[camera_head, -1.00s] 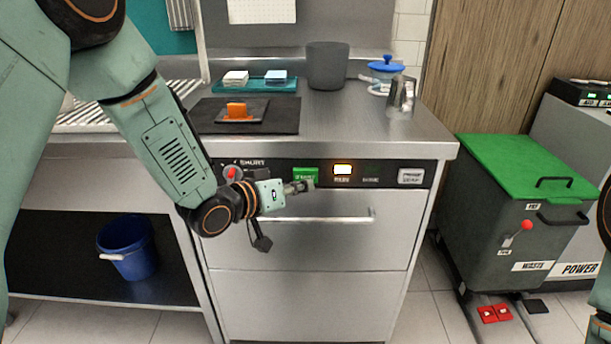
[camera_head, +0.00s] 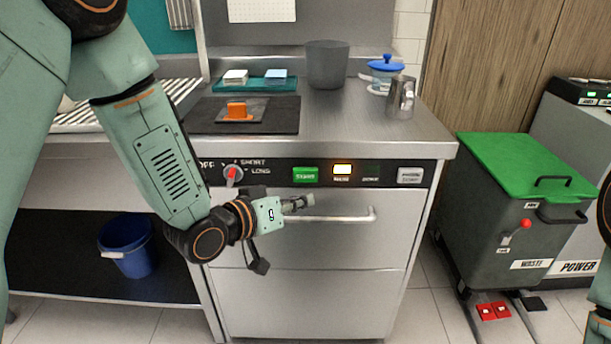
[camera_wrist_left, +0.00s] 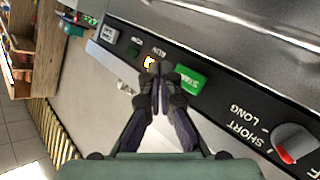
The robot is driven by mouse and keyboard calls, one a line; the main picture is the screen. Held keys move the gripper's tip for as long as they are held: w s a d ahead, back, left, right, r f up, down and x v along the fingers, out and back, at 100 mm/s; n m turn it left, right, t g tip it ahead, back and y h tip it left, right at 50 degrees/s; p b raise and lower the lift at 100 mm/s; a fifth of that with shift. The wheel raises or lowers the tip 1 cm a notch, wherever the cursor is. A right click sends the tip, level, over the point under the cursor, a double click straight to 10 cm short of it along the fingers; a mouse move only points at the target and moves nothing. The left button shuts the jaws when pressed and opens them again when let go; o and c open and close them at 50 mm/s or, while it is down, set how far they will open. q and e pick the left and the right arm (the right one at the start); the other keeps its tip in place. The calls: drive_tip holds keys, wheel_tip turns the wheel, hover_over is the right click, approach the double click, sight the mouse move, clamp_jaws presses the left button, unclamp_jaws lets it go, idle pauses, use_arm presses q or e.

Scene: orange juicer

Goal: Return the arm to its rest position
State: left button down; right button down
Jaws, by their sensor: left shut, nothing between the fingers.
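My left gripper (camera_head: 299,203) is shut and empty in front of the steel machine's upper drawer, below the green START button (camera_head: 305,174). In the left wrist view my left gripper (camera_wrist_left: 160,88) has its fingertips together, with the green START button (camera_wrist_left: 189,78) just beside them in the picture. My left arm comes in from the left and bends at a low elbow. My right gripper is not seen; only parts of my right arm show at the right edge.
The steel machine (camera_head: 310,300) has a drawer handle (camera_head: 345,215) close to the gripper and a red-marked knob (camera_head: 232,174). A lit RUN lamp (camera_head: 342,169) glows. A waste bin (camera_head: 490,225) stands at right. A blue bucket (camera_head: 127,246) is on the low shelf at left.

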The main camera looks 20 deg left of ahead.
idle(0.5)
use_arm(q)
drive_tip(key=s+a+f+g+y, duration=0.2)
drive_tip(key=s+f+g, duration=0.1)
drive_tip(key=s+f, duration=0.3)
drive_tip(key=s+a+f+g+y, duration=0.2)
drive_tip(key=s+f, duration=0.3)
drive_tip(key=f, duration=0.3)
drive_tip(key=s+a+f+g+y, duration=0.1)
drive_tip(key=s+f+g, duration=0.3)
drive_tip(key=s, duration=0.8)
drive_tip(key=s+a+f+g+y+p, duration=0.1)
drive_tip(key=s+f+g, duration=0.3)
drive_tip(key=s, duration=0.9)
wheel_tip(320, 180, down, 3)
drive_tip(key=shift+a+f+y, duration=0.15)
drive_tip(key=shift+y, duration=0.15)
